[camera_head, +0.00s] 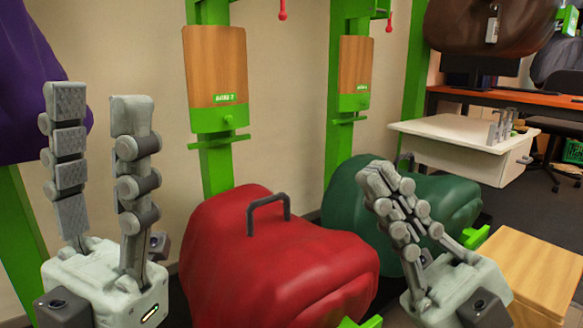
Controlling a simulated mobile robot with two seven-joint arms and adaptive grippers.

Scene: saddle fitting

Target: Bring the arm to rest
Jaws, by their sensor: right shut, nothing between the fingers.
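My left gripper (97,118) stands upright at the left with its two fingers apart and nothing between them. My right gripper (376,174) is tilted to the left at the lower right, its fingers together with nothing held. A red saddle-shaped body (280,270) with a dark handle (268,208) on top sits between the two grippers. A dark green one (450,200) is behind my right gripper and partly hidden by it.
Green posts (216,175) carry wooden panels (217,68) behind the red body. A purple body (35,90) hangs at the left. A wooden box (540,268) is at the lower right. A white drawer unit (450,148) and an orange-topped desk (480,97) stand behind.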

